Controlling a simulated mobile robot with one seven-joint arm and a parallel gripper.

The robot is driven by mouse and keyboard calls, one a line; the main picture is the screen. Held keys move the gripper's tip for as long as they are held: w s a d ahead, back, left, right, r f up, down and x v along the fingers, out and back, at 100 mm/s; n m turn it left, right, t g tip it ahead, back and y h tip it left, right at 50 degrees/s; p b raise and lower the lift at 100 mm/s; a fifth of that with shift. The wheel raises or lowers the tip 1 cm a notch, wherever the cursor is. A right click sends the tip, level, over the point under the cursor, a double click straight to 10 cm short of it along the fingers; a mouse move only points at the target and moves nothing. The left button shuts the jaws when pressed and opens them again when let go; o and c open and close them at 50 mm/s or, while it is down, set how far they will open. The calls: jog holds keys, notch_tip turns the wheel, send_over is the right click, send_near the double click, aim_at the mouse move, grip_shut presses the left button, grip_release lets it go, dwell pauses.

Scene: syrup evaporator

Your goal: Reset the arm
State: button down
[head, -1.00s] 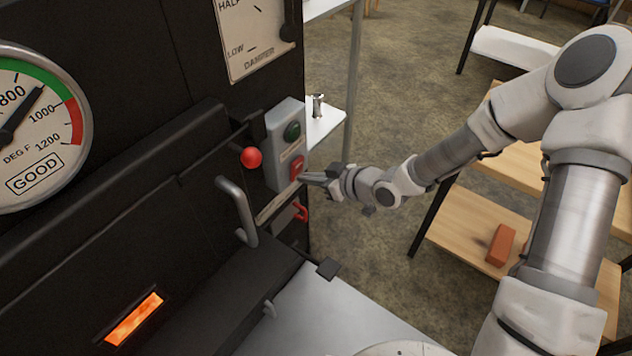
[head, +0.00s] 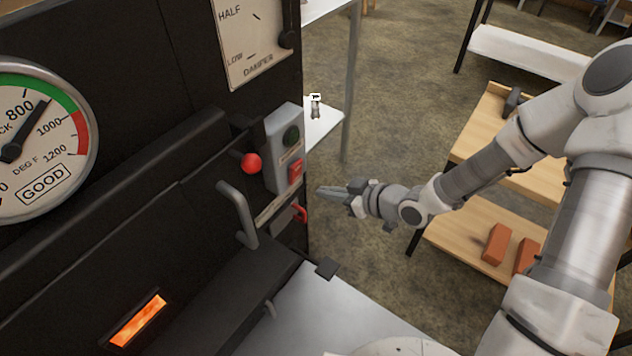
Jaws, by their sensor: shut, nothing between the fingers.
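My gripper (head: 322,191) is shut and empty. It points left, in the air just right of the grey switch box (head: 272,167) on the black evaporator's side, with a gap between. The box has a dark green button (head: 291,136) above a red button (head: 295,171), and the red one looks lit. My arm reaches in from the right, bent at the elbow.
A round gauge (head: 40,165) reads between 800 and 1000, in green. A red ball knob (head: 251,163) and a metal handle (head: 238,213) stick out near the box. A wooden shelf (head: 470,236) with orange bricks (head: 497,244) stands behind my arm. A glowing slot (head: 138,321) is at lower left.

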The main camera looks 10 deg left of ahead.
jog(key=shift+s+d, duration=0.2)
jog(key=shift+d, duration=0.15)
jog(key=shift+d, duration=0.1)
jog(key=d+r+m+t+h, duration=0.1)
jog(key=d+r+m+h, duration=0.2)
jog(key=d+r+h, duration=0.6)
jog(key=d+r+m+t+h, duration=0.1)
jog(key=d+r+m+h, duration=0.35)
jog(key=d, duration=0.75)
jog(key=s+d+r+m+y, duration=0.2)
jog(key=s+r+m, duration=0.4)
jog(key=s+r, duration=0.9)
notch_tip(320, 180, up, 22)
jog(key=s+g+p, duration=0.1)
jog(key=s+p, duration=0.1)
jog(key=p, duration=2.1)
jog(key=shift+s+a+p, duration=0.25)
jog(key=shift+s+p, duration=0.05)
